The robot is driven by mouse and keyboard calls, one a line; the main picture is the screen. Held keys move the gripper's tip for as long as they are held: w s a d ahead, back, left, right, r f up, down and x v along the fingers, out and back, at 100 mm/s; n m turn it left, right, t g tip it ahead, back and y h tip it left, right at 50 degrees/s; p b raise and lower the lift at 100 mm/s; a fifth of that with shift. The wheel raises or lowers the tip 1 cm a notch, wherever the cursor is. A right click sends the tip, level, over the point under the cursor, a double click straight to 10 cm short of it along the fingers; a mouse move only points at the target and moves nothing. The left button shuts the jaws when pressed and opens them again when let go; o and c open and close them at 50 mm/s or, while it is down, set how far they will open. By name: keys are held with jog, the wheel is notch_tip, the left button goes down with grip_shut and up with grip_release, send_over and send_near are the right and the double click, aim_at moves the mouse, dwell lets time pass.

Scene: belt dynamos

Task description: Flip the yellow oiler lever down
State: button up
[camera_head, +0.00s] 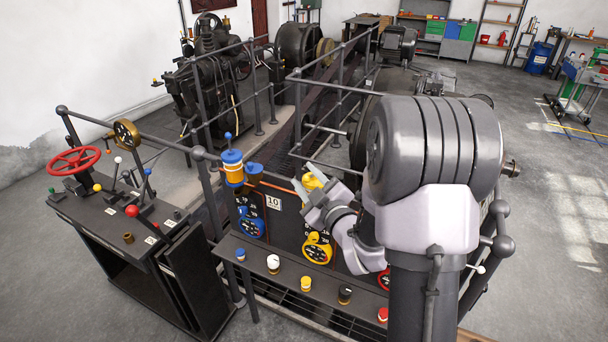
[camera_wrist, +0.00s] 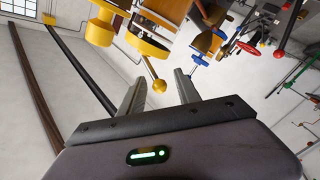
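The yellow oiler (camera_head: 312,182) shows in the head view just behind my gripper (camera_head: 304,200), which hides part of it. In the wrist view, the yellow oiler (camera_wrist: 101,28) is at the top. Its yellow lever (camera_wrist: 148,66) ends in a round yellow ball (camera_wrist: 159,86). My gripper (camera_wrist: 160,84) is open and empty, with one finger on each side of the ball in that view. I cannot tell whether the ball is between the fingers in depth or only beyond them. No contact is visible.
A blue oiler (camera_head: 232,166) with a raised blue lever stands left of my gripper. Below is a shelf (camera_head: 261,283) with several coloured knobs. A control desk (camera_head: 105,208) with a red handwheel (camera_head: 74,160) stands at left. Grey railings (camera_head: 340,95) run behind.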

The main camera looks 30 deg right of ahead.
grip_shut()
jog(key=f+b, duration=0.1)
jog(key=b, duration=0.2)
jog(key=n+t+b, duration=0.1)
jog(key=n+b, duration=0.1)
jog(key=b, duration=0.5)
jog(key=f+n+t+b, duration=0.1)
jog(key=n+b, duration=0.1)
jog(key=b, duration=0.6)
jog(key=shift+s+a+t+y, duration=0.1)
jog(key=shift+a+t+y, duration=0.05)
jog(key=shift+t+y, duration=0.25)
grip_release()
